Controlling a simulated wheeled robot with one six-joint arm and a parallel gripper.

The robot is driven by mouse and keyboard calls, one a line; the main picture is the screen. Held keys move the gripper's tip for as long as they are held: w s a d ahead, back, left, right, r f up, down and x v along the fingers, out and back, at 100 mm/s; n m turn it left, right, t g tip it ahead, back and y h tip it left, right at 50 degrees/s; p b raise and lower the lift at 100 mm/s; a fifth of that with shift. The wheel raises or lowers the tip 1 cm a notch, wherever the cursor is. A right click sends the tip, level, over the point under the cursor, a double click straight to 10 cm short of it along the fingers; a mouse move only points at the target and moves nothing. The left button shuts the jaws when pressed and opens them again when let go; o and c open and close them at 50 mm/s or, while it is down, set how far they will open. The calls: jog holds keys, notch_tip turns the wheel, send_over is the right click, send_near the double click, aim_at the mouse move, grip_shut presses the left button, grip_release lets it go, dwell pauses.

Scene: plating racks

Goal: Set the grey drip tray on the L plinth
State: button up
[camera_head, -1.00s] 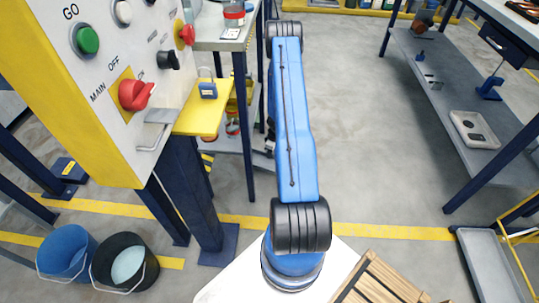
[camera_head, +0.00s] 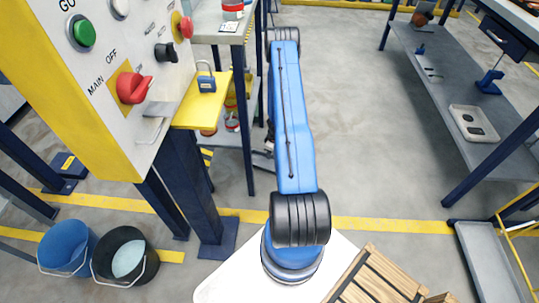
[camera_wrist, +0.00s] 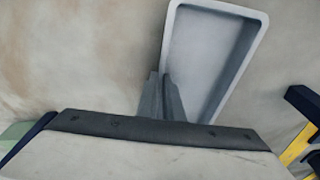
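The grey drip tray (camera_wrist: 212,55) shows in the wrist view as a shallow tray with a raised pale rim, at the upper middle. My gripper (camera_wrist: 162,82) has its two dark fingers close together at the tray's left rim, and they appear shut on it. The tray's near end is partly hidden behind the fingers and the gripper body. In the head view my blue arm reaches forward, and I cannot make out the held tray there. No plinth marked L can be made out in either view.
A control panel (camera_head: 130,50) with a yellow ledge (camera_head: 200,112) and padlock stands close on the left. Two buckets (camera_head: 66,247) are below it. A grey bench shelf (camera_head: 455,85) runs along the right. Open concrete floor (camera_head: 380,150) lies between.

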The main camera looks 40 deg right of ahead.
jog(key=shift+o, duration=0.8)
